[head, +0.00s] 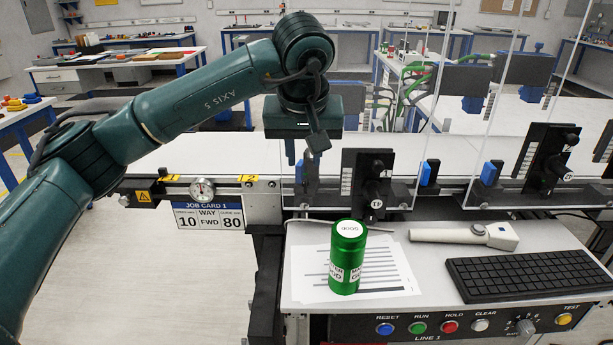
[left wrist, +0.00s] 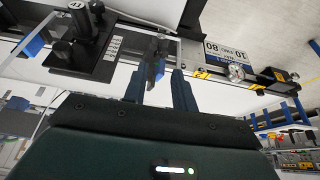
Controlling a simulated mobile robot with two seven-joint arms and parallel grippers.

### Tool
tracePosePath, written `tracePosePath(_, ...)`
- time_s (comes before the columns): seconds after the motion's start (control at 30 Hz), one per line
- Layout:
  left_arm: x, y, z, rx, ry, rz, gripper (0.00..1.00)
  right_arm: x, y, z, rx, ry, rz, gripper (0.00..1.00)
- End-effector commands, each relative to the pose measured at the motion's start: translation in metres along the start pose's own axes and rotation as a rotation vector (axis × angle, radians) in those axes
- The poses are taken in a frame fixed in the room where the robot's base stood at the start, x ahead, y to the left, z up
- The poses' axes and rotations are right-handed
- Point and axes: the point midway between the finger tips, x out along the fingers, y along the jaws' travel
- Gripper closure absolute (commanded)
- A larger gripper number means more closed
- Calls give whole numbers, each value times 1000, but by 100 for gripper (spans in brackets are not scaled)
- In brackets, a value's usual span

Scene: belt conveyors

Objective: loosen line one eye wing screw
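My left gripper (head: 304,172) points down at the front edge of the line one conveyor, left of a black bracket with round knobs (head: 372,182). In the left wrist view its two fingers (left wrist: 161,82) stand apart, with a gap between them. A small dark part with a blue face (left wrist: 155,62), perhaps the eye, shows in or just beyond that gap. I cannot tell whether the fingers touch it. The wing screw itself cannot be made out. The knobbed bracket also shows in the left wrist view (left wrist: 88,45). My right gripper is not in view.
Clear guard panels (head: 455,110) stand along the conveyor, close to my gripper. A dial gauge (head: 202,190) and job card (head: 209,216) are on the left rail.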

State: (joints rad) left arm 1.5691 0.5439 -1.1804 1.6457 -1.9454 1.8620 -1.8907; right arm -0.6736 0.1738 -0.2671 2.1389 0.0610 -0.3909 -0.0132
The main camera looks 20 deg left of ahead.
Motion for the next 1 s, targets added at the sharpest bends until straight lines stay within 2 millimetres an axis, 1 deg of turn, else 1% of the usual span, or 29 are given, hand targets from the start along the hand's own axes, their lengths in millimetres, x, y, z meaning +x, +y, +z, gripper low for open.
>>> tracePosePath(0.03,12,0,0,-1,-5,-1,73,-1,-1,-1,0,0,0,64)
tracePosePath(0.2,44,0,0,0,-3,1,73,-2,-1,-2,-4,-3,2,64)
tracePosePath(0.3,58,0,0,-1,-2,1,73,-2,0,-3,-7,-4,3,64)
tracePosePath(0.4,68,0,0,-1,-2,0,73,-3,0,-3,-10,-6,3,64)
tracePosePath(0.53,73,1,0,0,1,2,73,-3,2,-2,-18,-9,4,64)
tracePosePath(0.8,74,1,0,0,1,2,74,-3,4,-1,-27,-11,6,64)
tracePosePath(1.0,74,1,0,0,0,2,90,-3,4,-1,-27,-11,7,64)
